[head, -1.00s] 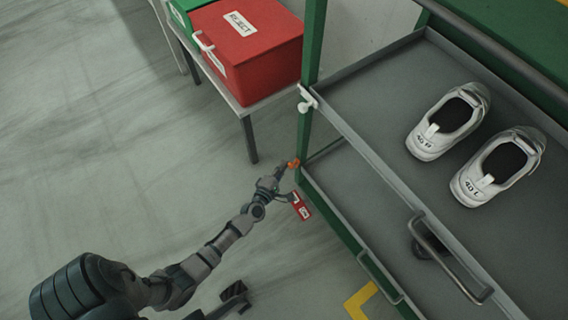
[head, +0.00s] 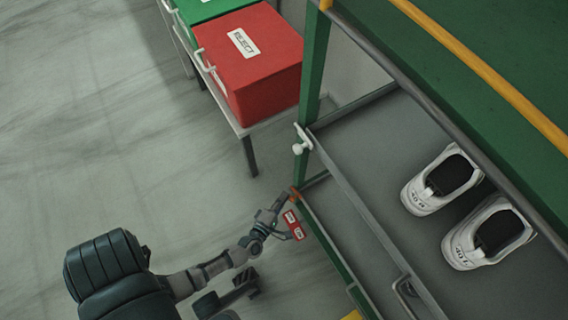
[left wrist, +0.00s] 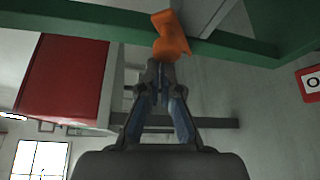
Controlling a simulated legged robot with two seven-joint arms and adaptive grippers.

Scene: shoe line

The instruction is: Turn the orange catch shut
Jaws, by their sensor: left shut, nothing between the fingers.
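The orange catch (head: 295,193) sits on the green post at the near left corner of the rack. In the left wrist view the catch (left wrist: 171,36) lies across the green bar, tilted, with its lower end just beyond my fingertips. My left gripper (head: 283,200) reaches to the catch from the lower left. Its fingers (left wrist: 160,70) are shut with nothing between them, and the tips are at or very near the catch's lower end. I cannot tell whether they touch. My right gripper is not in view.
A red-and-white tag (head: 293,225) hangs beside the catch. A white knob (head: 301,142) sits higher on the post. The grey drawer (head: 372,128) holds two white shoes (head: 441,180). A red reject bin (head: 262,72) stands on a side table. The floor at left is clear.

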